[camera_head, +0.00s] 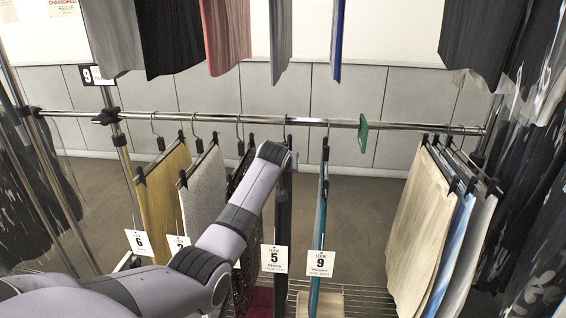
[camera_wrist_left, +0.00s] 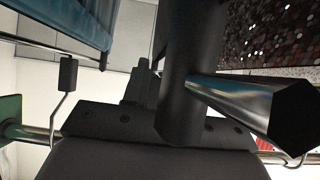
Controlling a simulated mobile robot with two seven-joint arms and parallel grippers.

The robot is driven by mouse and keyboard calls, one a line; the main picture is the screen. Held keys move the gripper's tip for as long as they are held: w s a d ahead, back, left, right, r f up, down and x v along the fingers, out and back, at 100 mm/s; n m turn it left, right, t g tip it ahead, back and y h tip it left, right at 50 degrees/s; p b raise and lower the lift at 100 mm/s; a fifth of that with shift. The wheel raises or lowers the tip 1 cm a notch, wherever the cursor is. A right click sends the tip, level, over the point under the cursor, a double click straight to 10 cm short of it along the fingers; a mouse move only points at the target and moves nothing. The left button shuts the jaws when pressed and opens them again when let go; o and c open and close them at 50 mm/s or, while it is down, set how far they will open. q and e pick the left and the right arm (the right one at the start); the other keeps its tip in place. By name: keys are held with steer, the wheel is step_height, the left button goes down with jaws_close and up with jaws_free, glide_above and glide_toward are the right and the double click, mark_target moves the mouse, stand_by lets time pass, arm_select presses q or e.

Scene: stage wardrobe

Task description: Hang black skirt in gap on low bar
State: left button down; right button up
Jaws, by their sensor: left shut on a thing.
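The black skirt (camera_head: 283,212) hangs as a narrow dark strip below my left gripper in the head view, beside a "Look 5" tag (camera_head: 275,259). My left gripper (camera_head: 287,152) is just below the low bar (camera_head: 230,117). It is shut, apparently on the black skirt's hanger; the grip is hidden by my wrist. A thin hook shows at the bar above it; I cannot tell whether it rests there. The left wrist view shows dark gripper parts and a dark hanger part (camera_wrist_left: 187,70) close up. A wide gap lies between the teal garment (camera_head: 319,215) and the cream garment (camera_head: 425,225).
A green marker (camera_head: 363,133) sits on the bar within the gap. Mustard (camera_head: 165,195), grey (camera_head: 207,190) and dark sequinned garments hang left of my gripper; the sequinned one (camera_wrist_left: 265,30) is close in the wrist view. Other garments hang from above.

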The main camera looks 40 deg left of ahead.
arm_select(q)
steer(key=shift+f, duration=0.1)
steer(key=c, duration=0.8)
jaws_free()
steer(key=shift+f, duration=0.15)
steer(key=shift+v, duration=3.7)
steer(key=shift+w, duration=0.1)
